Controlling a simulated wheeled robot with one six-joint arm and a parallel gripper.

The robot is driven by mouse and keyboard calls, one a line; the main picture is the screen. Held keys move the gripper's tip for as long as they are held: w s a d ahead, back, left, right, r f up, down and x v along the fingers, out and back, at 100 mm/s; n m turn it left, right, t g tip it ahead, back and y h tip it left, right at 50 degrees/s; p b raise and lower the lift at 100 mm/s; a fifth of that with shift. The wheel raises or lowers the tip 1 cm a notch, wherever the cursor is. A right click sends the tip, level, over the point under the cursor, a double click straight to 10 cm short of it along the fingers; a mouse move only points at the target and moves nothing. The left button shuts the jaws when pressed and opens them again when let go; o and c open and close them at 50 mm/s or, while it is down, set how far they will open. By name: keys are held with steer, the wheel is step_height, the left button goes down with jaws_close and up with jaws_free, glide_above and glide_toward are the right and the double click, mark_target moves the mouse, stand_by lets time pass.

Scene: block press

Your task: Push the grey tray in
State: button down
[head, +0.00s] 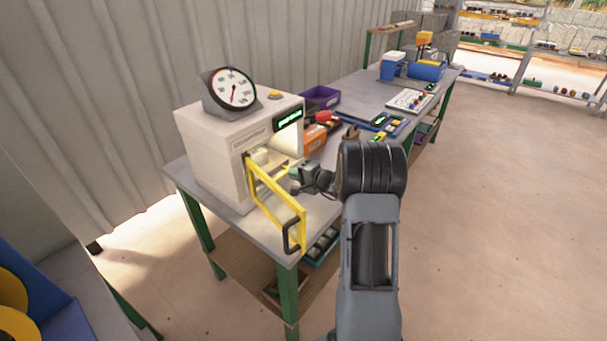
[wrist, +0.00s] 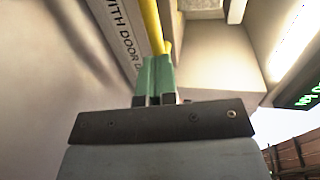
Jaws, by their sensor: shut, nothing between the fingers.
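The white press (head: 225,150) stands on the near end of the bench, with its yellow-framed door (head: 275,196) swung open toward me. A pale block (head: 262,157) shows in its lit opening, and a pale block also shows at the top of the wrist view (wrist: 203,8). I cannot clearly make out the grey tray in either view. My gripper (head: 293,179) is at the front of the opening, just beyond the door frame. In the wrist view its green fingers (wrist: 155,70) are together and empty, close to a yellow bar (wrist: 151,25).
The open door with its black handle (head: 291,236) stands close beside my gripper. A dial (head: 232,90) sits on the press. An orange box (head: 314,138) and a purple bin (head: 320,97) stand behind it on the bench (head: 316,212). The floor at right is clear.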

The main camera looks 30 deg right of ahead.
mark_target(286, 170)
steer(key=shift+w+a+f, duration=0.1)
steer(key=shift+w+a, duration=0.1)
steer(key=shift+w, duration=0.15)
steer(key=shift+w+a+f+b, duration=0.1)
steer(key=shift+w+f+b, duration=0.05)
steer(key=shift+w+b, duration=0.15)
steer(key=b+x, duration=0.2)
steer(key=shift+w+a, duration=0.2)
steer(key=shift+w, duration=0.1)
steer(key=shift+w+a+r+b, duration=0.15)
steer(key=shift+w+r+b, duration=0.05)
steer(key=shift+w+b, duration=0.15)
steer(key=shift+r, duration=0.4)
